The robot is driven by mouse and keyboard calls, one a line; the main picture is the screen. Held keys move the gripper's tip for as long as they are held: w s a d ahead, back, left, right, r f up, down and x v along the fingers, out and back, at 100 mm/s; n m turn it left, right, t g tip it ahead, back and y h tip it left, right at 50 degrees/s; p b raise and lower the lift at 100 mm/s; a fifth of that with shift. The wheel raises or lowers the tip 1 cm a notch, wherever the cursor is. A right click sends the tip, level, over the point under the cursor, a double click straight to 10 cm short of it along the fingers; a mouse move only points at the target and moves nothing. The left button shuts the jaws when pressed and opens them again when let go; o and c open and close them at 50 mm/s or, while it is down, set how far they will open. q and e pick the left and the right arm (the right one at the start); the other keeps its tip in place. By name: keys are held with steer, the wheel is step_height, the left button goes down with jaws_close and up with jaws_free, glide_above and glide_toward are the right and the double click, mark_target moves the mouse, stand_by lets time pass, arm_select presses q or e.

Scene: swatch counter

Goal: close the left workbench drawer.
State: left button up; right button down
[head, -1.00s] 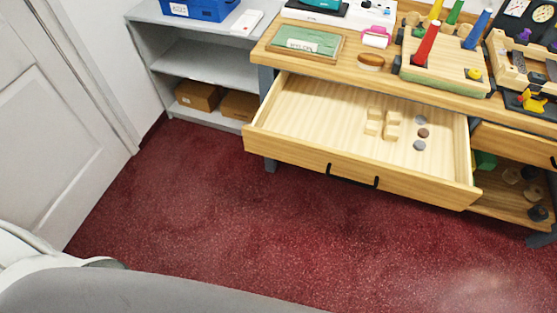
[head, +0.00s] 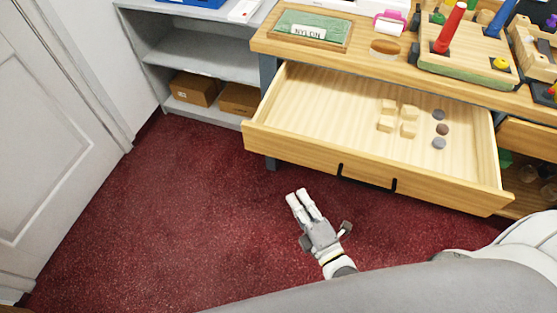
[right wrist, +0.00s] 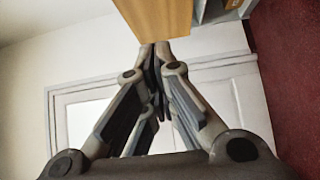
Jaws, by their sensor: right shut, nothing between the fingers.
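The left workbench drawer (head: 330,110) is pulled well out in the head view. Its pale wooden front (head: 310,158) has a black bar handle (head: 367,178). Several small wooden blocks and several grey and brown discs lie inside, toward the right. My right gripper (head: 298,194) is below and in front of the drawer front in the picture, left of the handle. Its fingers are together and empty, apart from the drawer as far as I can tell. The right wrist view shows the shut fingers (right wrist: 155,48) with a wooden panel (right wrist: 157,18) beyond the tips. My left gripper is out of view.
The workbench top (head: 375,62) holds a green NYLON swatch board (head: 310,30), a tape dispenser (head: 390,22) and a peg block (head: 465,75). A grey shelf (head: 195,60) with cardboard boxes stands left of the bench. A white door (head: 50,140) is at far left. Red carpet before the drawer is clear.

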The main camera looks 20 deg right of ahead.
steer(key=shift+w+d+p, duration=0.15)
steer(key=shift+w+p, duration=0.15)
steer(key=shift+w, duration=2.75)
steer(key=shift+w+d+p, duration=0.15)
steer(key=shift+w+p, duration=0.15)
steer(key=shift+w, duration=2.75)
